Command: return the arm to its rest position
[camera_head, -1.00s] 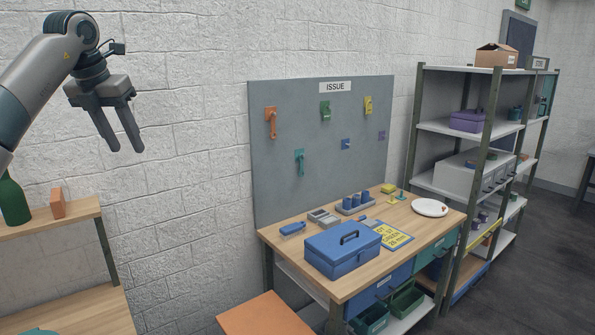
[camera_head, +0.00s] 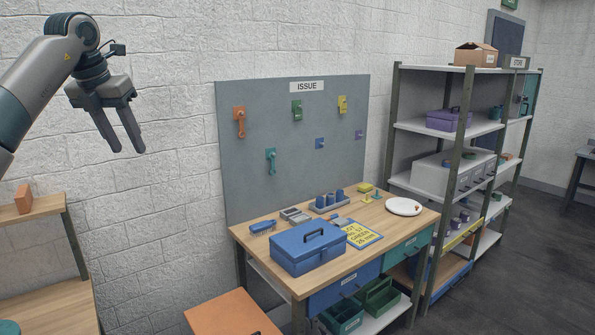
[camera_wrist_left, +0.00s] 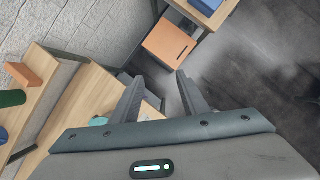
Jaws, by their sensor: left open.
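My left gripper (camera_head: 129,150) is raised at the upper left of the head view, in front of the white block wall. Its two grey fingers point down and stand apart, with nothing between them. In the left wrist view the fingers (camera_wrist_left: 160,78) are also spread and empty, above a wooden shelf edge and the floor. My left arm (camera_head: 40,80) comes in from the left edge, bent at the elbow. My right gripper is in neither view.
A workbench (camera_head: 363,264) holds a blue toolbox (camera_head: 307,250) below a grey pegboard (camera_head: 290,185). An orange-topped cabinet (camera_head: 232,315) stands nearer. A tall shelf rack (camera_head: 452,72) is at right. A low wooden shelf (camera_head: 45,205) lies below my left arm.

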